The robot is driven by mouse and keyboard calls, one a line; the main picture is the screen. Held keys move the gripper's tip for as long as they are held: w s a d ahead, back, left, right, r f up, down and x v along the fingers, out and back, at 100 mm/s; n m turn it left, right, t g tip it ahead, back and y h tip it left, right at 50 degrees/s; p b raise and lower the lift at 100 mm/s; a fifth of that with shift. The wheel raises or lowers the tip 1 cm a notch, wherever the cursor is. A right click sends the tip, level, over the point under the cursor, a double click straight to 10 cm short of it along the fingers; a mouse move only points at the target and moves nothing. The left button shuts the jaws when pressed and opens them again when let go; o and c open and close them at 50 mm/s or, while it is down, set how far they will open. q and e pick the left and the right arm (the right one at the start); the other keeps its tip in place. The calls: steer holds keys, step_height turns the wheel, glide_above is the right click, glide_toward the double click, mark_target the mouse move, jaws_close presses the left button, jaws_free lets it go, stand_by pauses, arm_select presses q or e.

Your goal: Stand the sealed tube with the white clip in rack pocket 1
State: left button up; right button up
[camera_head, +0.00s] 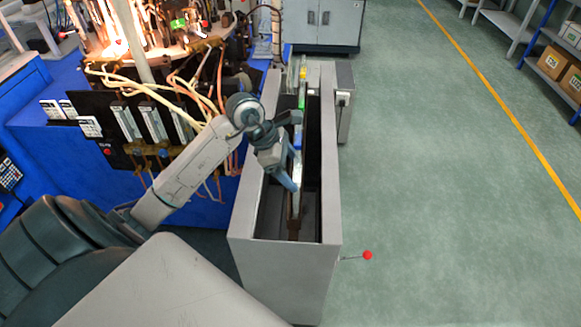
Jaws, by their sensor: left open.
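My left gripper (291,183) is open and reaches down into the long grey open-topped bin from above its left wall. A narrow pale strip (297,170) stands right beside its fingers; I cannot tell whether they touch it. Small blue, green and yellow parts lie in line with this strip towards the far end. The sealed tube and its white clip cannot be made out for sure at this size. No numbered rack pocket can be told apart. My right gripper is not in view.
The grey bin (333,215) has high walls around my gripper. A red-knobbed lever (367,255) sticks out at its right. A blue machine (60,150) with hoses, cables and glowing flames stands at the left. The green floor (450,200) to the right is clear.

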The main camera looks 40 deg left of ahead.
arm_select(q)
steer(key=b+v, duration=0.3)
steer(key=v, duration=0.7)
steer(key=shift+a+r, duration=0.2)
steer(key=shift+r, duration=0.15)
stand_by(0.5)
